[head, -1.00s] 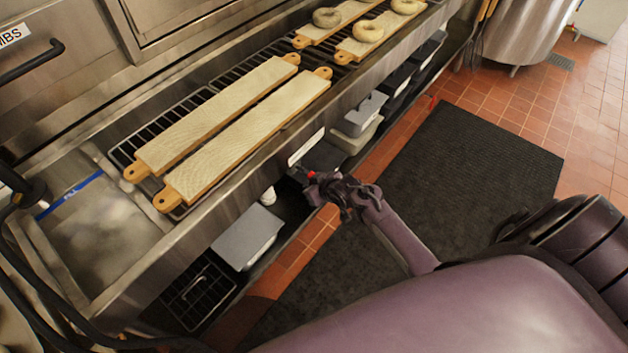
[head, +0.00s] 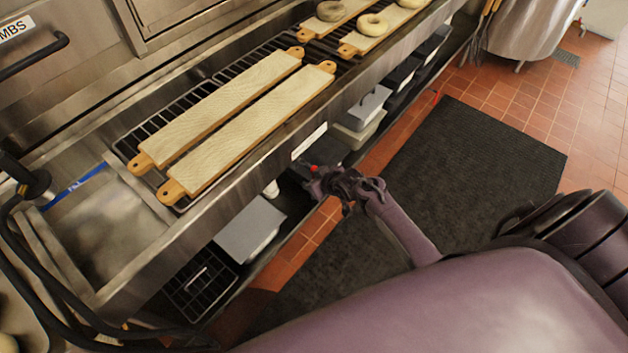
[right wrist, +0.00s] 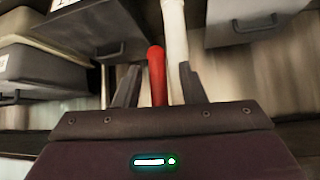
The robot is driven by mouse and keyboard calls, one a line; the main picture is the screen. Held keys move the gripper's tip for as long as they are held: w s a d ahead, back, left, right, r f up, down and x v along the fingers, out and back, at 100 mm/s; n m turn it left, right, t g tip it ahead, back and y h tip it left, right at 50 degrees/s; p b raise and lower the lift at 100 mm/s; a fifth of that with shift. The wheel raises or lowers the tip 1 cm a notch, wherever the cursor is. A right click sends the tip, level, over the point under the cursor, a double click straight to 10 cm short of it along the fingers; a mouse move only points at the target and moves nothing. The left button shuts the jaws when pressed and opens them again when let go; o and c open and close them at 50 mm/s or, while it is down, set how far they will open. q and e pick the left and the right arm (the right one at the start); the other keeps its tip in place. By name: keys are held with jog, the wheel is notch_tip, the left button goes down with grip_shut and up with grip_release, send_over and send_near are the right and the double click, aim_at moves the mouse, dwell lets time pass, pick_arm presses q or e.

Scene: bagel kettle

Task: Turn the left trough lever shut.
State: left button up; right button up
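The red lever (right wrist: 157,75) stands between the two fingers of my right gripper (right wrist: 158,85) in the right wrist view. The fingers are apart, with a gap visible on both sides of the lever. A white pipe (right wrist: 175,45) runs just right of the lever. In the head view my right gripper (head: 318,180) is below the front edge of the steel trough (head: 215,205), with a small red part of the lever (head: 314,168) showing at it. The lever's pivot is hidden. My left gripper is not in view.
Two long boards (head: 250,130) lie on the trough's rack. Bagels (head: 373,25) sit on boards farther back. Lidded bins (head: 250,232) stand on the shelf below, and grey bins (right wrist: 75,40) flank the fingers. A black mat (head: 470,170) covers open floor at right.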

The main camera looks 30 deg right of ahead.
jog(key=v, duration=0.8)
jog(key=shift+p, duration=0.4)
jog(key=shift+f, duration=0.15)
jog(key=s+a+f+g, duration=0.25)
jog(key=s+f, duration=0.55)
jog(key=f, duration=0.5)
jog(key=s+a+f+g, duration=0.1)
jog(key=s+f, duration=0.5)
jog(key=s, duration=0.4)
jog(key=s+a+f+g+h, duration=0.1)
jog(key=s+f, duration=0.4)
jog(key=s, duration=0.6)
jog(key=s+a+f+g, duration=0.1)
jog(key=s+f+g, duration=0.2)
jog(key=s+f, duration=0.3)
jog(key=s, duration=0.5)
jog(key=shift+a+f+h, duration=0.3)
jog(key=shift+f+h, duration=0.05)
jog(key=shift+h, duration=0.05)
jog(key=shift+s, duration=0.1)
